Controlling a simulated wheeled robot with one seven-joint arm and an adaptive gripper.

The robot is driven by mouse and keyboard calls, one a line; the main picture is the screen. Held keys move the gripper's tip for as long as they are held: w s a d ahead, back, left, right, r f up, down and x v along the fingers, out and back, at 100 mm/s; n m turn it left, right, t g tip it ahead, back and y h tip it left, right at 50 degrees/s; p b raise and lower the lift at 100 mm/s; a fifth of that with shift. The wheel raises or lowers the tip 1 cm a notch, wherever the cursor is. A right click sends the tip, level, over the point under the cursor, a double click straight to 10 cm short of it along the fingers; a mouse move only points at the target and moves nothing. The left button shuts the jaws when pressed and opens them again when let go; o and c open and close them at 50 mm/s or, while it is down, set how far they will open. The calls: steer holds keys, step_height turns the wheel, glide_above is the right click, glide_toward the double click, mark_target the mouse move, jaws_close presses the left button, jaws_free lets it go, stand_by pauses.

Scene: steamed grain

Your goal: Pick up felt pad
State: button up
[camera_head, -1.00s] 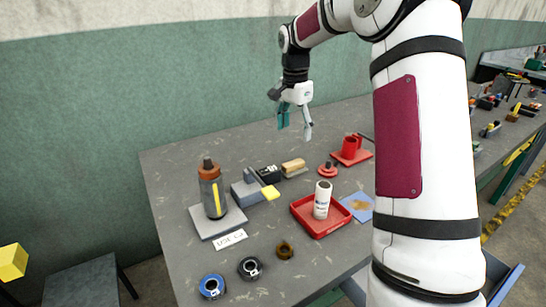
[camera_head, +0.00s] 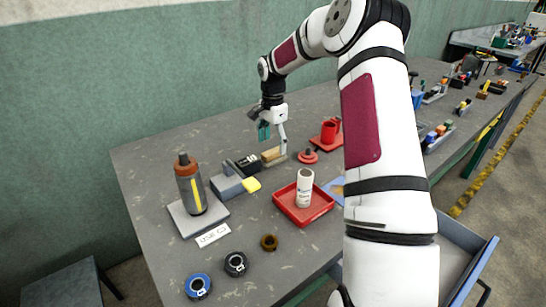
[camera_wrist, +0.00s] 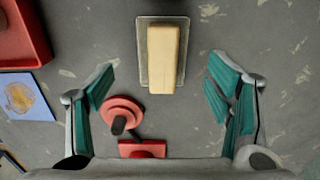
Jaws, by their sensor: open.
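A tan, felt-like block, which I take as the felt pad (camera_wrist: 163,52), lies on a thin grey plate (camera_wrist: 143,55) at the top middle of the wrist view. In the head view the same tan pad (camera_head: 270,155) sits at the end of a row of items, partly behind my gripper. My gripper (camera_wrist: 161,88) is open and empty, with teal finger pads spread wide on either side of the pad's lower end. In the head view my gripper (camera_head: 273,137) hangs just above the pad, apparently apart from it.
A red disc with a dark knob (camera_wrist: 122,112) lies close to my left finger in the wrist view. A red mug (camera_head: 329,131) stands on a red base. A red tray (camera_head: 289,211) holds a white bottle (camera_head: 305,188). A black-and-grey block (camera_head: 248,164) adjoins the pad.

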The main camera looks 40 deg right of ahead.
mark_target(273, 151)
steer(key=shift+w+d+f, duration=0.15)
steer(key=shift+f, duration=2.15)
steer(key=c, duration=1.3)
steer(key=shift+r, duration=0.15)
step_height(273, 151, up, 10)
steer(key=shift+f, duration=0.1)
